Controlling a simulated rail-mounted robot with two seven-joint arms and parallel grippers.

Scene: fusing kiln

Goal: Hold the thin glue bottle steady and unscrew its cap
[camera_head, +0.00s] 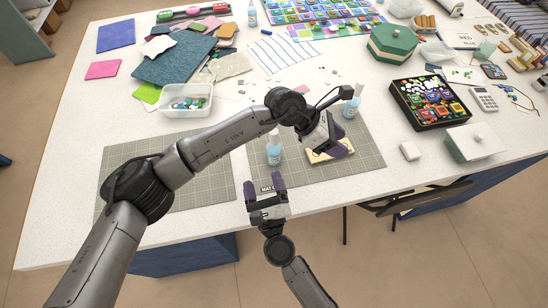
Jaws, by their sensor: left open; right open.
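A small pale-blue bottle (274,154) stands upright on the grey cutting mat, its top pointing up. A similar bottle (350,108) stands further back, beside my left gripper. I cannot tell from labels which of them is the thin glue bottle. My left gripper (334,149) is open, pointing down over a tan block (316,157) on the mat, right of the nearer bottle; it partly hides the block. My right gripper (264,185) is open and empty at the table's front edge, just in front of the nearer bottle and apart from it.
Cutting mats (210,188) cover the front of the white table (70,195). A clear tub of glass pieces (186,101) stands at the left. My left arm crosses above the mats.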

